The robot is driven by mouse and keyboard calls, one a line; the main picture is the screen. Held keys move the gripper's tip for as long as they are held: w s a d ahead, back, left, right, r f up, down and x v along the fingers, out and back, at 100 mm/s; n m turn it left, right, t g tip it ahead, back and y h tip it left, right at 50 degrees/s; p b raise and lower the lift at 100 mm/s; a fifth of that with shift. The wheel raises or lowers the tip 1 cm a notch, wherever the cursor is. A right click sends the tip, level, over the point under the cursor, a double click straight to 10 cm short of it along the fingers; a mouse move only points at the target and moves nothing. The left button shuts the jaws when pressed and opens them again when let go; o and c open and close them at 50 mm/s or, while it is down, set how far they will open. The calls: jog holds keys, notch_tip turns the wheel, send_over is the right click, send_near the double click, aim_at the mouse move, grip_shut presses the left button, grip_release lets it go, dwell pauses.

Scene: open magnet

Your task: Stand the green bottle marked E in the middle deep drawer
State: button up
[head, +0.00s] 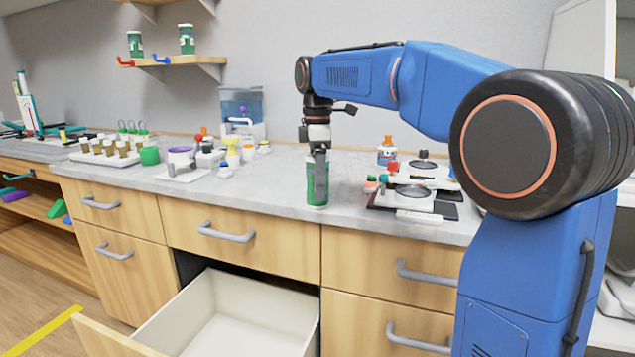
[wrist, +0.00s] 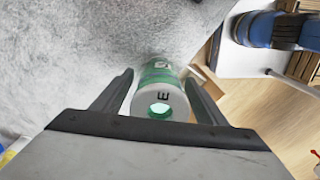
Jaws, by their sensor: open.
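The green bottle (head: 317,180) stands upright on the grey counter near its front edge. My gripper (head: 318,165) points down over the bottle from above. In the wrist view my gripper (wrist: 160,90) is open, with one finger on each side of the bottle and gaps between. The middle deep drawer (head: 235,335) is pulled open below the counter, to the left of the bottle. Its white inside looks empty; its near part is cut off by the frame.
A tray of brown-capped vials (head: 108,150), a green cup (head: 149,155) and several small containers stand on the counter's left. Dark-based devices (head: 415,190) stand right of the bottle. A shelf (head: 165,62) holds two green jars.

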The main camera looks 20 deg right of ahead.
jog(key=shift+f, duration=1.35)
jog(key=shift+c, duration=0.2)
jog(key=c, duration=1.5)
jog(key=shift+r, duration=0.15)
